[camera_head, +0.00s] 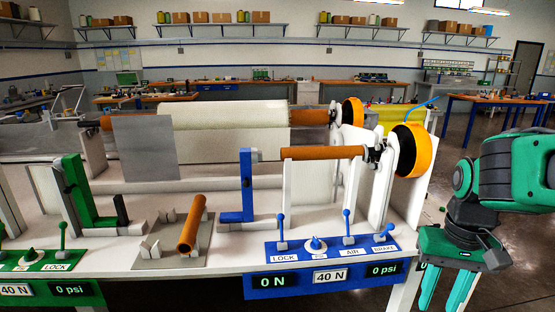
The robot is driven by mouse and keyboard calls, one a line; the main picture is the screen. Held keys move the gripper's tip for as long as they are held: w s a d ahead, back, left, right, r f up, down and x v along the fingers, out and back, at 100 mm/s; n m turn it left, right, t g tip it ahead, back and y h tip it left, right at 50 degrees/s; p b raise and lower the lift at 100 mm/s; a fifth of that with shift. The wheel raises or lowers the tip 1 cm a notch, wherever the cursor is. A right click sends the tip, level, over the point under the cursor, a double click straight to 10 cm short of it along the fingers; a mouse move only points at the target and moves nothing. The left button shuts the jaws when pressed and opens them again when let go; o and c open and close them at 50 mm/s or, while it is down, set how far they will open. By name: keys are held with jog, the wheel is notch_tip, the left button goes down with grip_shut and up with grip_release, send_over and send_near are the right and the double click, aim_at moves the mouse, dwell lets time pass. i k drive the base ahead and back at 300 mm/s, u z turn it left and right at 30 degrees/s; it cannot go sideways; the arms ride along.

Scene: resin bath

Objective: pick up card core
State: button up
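An orange-brown card core (191,232), a tube, lies tilted in the picture on a grey plate (170,262) with small white cradle blocks on the machine bench. Another brown tube (325,152) sits level on the spindle at the right, between white uprights. My green gripper (443,299) is at the lower right, pointing down, beyond the bench's right end. Its two fingers are apart with nothing visible between them, and it is well away from the card core on the plate. The finger ends reach the picture's bottom edge.
A blue upright bracket (246,200) stands right of the card core; a green bracket (85,195) stands left. A blue control panel (325,252) with levers lies along the front edge. A large cream roll (225,125) and orange wheels (410,150) stand behind.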

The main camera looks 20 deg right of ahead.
aim_at(324, 153)
jog(key=u, duration=2.4)
jog(key=k, duration=1.2)
jog(key=z, duration=2.1)
jog(key=i, duration=0.95)
